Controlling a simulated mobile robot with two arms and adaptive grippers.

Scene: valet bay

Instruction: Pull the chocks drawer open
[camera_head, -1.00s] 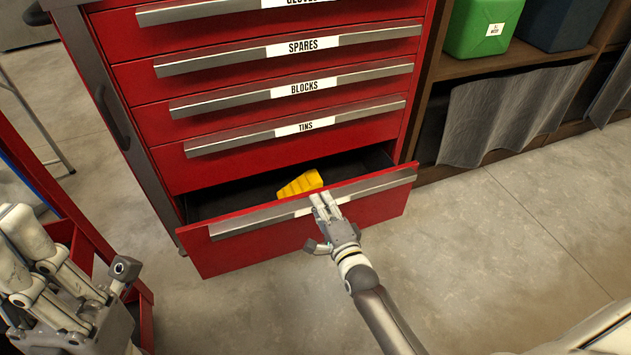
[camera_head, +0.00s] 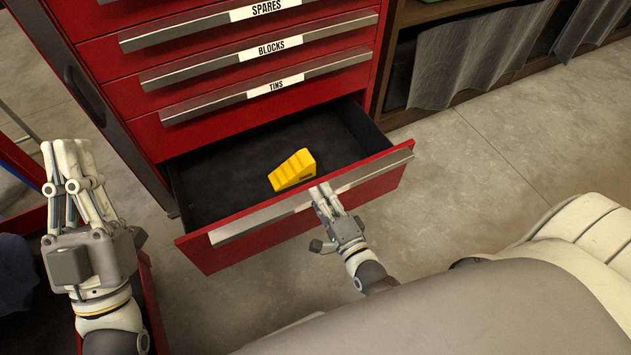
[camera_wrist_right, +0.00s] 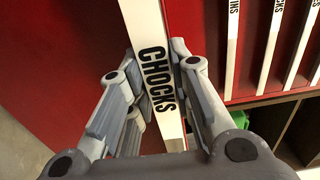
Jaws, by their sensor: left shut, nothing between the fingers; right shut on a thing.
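The chocks drawer (camera_head: 385,183) is the bottom drawer of the red cabinet and stands well out, its dark inside showing. A yellow stepped chock (camera_head: 292,171) lies in it. My right gripper (camera_head: 326,193) is shut on the drawer's long metal handle (camera_head: 262,219) near its middle. In the right wrist view the fingers (camera_wrist_right: 163,75) close on both sides of the handle strip, whose white label (camera_wrist_right: 150,55) reads CHOCKS. My left gripper (camera_head: 75,160) is shut and empty, raised at the left, apart from the cabinet.
The drawers labelled TINS (camera_head: 276,87), BLOCKS (camera_head: 270,48) and SPARES (camera_head: 258,10) above are closed. A wooden shelf with grey cloth (camera_head: 465,65) stands right of the cabinet. A red frame (camera_head: 25,165) is at the left. The concrete floor (camera_head: 500,165) right of the drawer is clear.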

